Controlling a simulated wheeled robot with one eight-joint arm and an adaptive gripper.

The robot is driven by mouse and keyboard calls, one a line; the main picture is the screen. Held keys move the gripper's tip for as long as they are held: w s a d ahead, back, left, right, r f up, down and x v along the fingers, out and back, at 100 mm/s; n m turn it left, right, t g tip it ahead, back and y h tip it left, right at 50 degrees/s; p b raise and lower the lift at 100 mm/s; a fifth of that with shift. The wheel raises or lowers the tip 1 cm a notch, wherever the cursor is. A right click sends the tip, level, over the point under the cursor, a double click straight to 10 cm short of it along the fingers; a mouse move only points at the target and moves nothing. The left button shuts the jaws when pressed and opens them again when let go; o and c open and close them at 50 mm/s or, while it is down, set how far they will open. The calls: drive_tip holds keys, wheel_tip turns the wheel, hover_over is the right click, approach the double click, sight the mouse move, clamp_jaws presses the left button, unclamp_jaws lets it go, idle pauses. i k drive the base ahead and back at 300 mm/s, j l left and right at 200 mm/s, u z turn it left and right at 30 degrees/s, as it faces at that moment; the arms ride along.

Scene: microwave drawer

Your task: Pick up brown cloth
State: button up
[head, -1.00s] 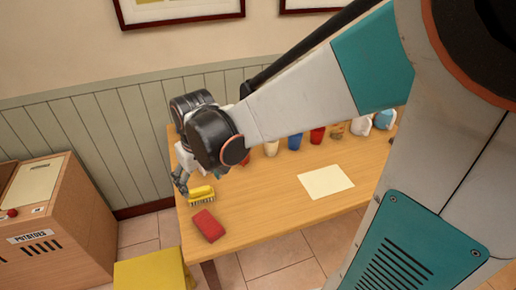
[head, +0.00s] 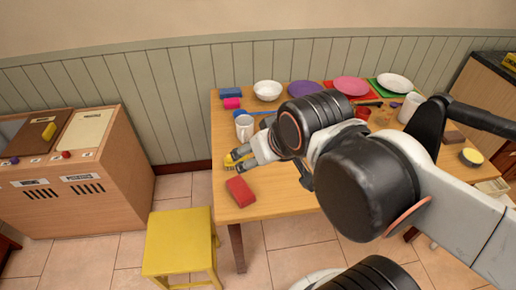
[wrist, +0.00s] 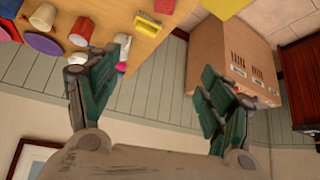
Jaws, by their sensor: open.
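No thing is clearly a brown cloth. A small flat brown item (head: 453,138) lies at the right part of the wooden table (head: 262,207); I cannot tell whether it is cloth. My gripper (head: 244,154) is over the table's left end, far to the left of that item. In the wrist view my gripper (wrist: 165,62) has its two green fingers spread apart with nothing between them. My arm hides much of the table's middle and right.
A yellow brush (head: 231,160) and a red block (head: 240,191) lie near my gripper. A white mug (head: 244,127), a white bowl (head: 267,90) and several plates stand behind. A yellow stool (head: 180,238) and a wooden bin cabinet (head: 120,165) are left of the table.

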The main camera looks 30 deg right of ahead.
sight(453, 137)
drive_tip(key=z, duration=2.4)
drive_tip(key=i+l, duration=0.35)
drive_tip(key=i+l+u, duration=0.85)
drive_tip(key=l, duration=0.15)
drive_tip(key=k+l+u, duration=0.1)
drive_tip(key=u, duration=0.75)
drive_tip(key=j, duration=0.1)
drive_tip(key=i+z, duration=0.05)
